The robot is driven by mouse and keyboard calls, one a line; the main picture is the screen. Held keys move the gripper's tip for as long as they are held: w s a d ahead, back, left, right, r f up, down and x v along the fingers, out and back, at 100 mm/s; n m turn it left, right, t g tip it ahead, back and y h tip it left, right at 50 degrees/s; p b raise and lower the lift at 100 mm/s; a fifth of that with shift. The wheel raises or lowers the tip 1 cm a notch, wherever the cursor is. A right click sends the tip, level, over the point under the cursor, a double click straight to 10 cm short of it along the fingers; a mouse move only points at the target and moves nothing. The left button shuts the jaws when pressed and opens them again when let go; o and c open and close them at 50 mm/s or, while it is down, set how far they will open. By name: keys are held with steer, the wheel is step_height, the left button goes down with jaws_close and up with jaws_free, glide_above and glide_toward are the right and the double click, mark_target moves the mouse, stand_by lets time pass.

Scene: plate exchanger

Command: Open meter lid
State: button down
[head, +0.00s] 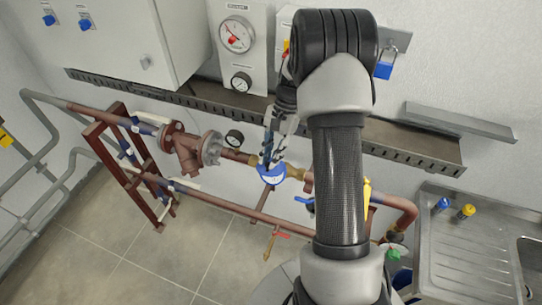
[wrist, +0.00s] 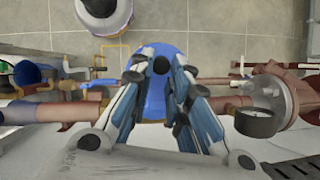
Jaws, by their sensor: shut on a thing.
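The blue meter (head: 271,174) sits on the brass and copper pipe in the middle of the head view, with a pale area showing on its top. In the wrist view the blue meter (wrist: 155,98) shows between and behind my fingers. My gripper (head: 268,157) reaches down to the meter from above, its fingertips at the meter's top. In the wrist view my gripper (wrist: 161,65) is shut on the meter's lid. The fingers hide much of the lid, so I cannot tell how far it is raised.
A metal cable tray (head: 230,103) runs along the wall above. A red-handled valve (head: 276,234) hangs below. A steel sink (head: 470,245) is at right.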

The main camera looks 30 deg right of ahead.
steer(key=shift+w+d, duration=0.25)
steer(key=shift+d, duration=0.1)
steer(key=c, duration=1.9)
jaws_free()
steer(key=shift+f, duration=0.1)
steer(key=shift+o, duration=1.3)
steer(key=shift+w+d+f, duration=0.1)
steer(key=shift+w+d, duration=0.1)
steer(key=shift+d, duration=0.05)
steer(key=shift+o, duration=0.6)
steer(key=shift+a, duration=0.15)
steer(key=shift+s+a, duration=0.15)
steer(key=shift+s, duration=0.05)
steer(key=shift+w, duration=0.1)
steer(key=shift+w+d+r, duration=0.1)
steer(key=shift+d+r, duration=0.1)
steer(key=shift+r, duration=0.2)
steer(key=v, duration=1.1)
steer(key=shift+r, duration=0.15)
